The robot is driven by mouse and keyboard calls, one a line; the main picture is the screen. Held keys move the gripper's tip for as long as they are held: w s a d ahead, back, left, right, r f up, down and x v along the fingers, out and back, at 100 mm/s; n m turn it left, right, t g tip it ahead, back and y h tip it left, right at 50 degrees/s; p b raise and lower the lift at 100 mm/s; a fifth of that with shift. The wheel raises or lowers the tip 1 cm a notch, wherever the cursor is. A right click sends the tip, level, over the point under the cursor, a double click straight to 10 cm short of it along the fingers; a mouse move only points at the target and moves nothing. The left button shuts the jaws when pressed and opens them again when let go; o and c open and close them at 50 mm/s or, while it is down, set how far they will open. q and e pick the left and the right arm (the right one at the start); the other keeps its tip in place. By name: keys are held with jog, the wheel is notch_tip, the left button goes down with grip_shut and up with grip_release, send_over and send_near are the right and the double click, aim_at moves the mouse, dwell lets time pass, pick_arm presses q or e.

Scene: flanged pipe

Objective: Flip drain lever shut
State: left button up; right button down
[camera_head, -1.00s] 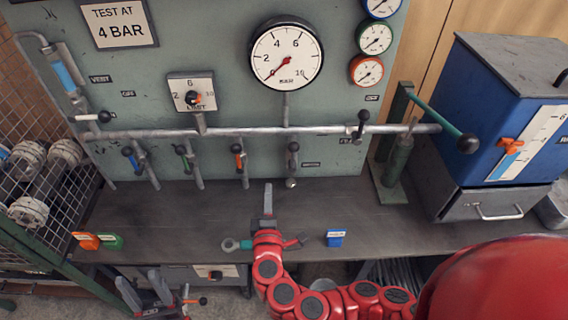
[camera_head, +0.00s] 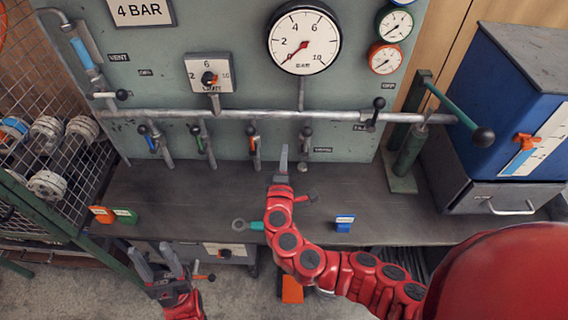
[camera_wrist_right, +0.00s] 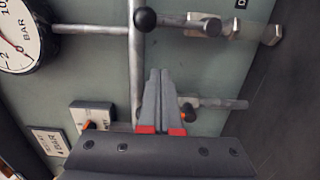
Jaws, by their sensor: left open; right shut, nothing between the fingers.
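The drain lever (camera_head: 307,131), with a black ball knob, sits on the rightmost short branch below the horizontal pipe, beside a small dark label. In the right wrist view its black ball (camera_wrist_right: 145,19) shows near the top. My right gripper (camera_head: 284,150) is shut and empty, pointing at the panel just left of and below the lever in the head view. Its closed fingers (camera_wrist_right: 160,72) also show in the wrist view, apart from the ball. My left gripper (camera_head: 158,257) is open and empty, low in front of the bench.
Blue (camera_head: 143,130), green (camera_head: 195,130) and orange (camera_head: 251,131) levers stand left along the same pipe (camera_head: 230,113). A large gauge (camera_head: 304,42) hangs above. A green-handled pump (camera_head: 408,150) and blue cabinet (camera_head: 520,90) stand right. The bench (camera_head: 190,195) is mostly clear.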

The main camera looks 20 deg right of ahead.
aim_at(306, 141)
jog(key=d, duration=0.1)
jog(key=w+d+p, duration=0.1)
jog(key=d, duration=0.1)
jog(key=w+d, duration=0.1)
jog(key=d, duration=0.1)
jog(key=shift+f, duration=0.1)
dwell(0.3)
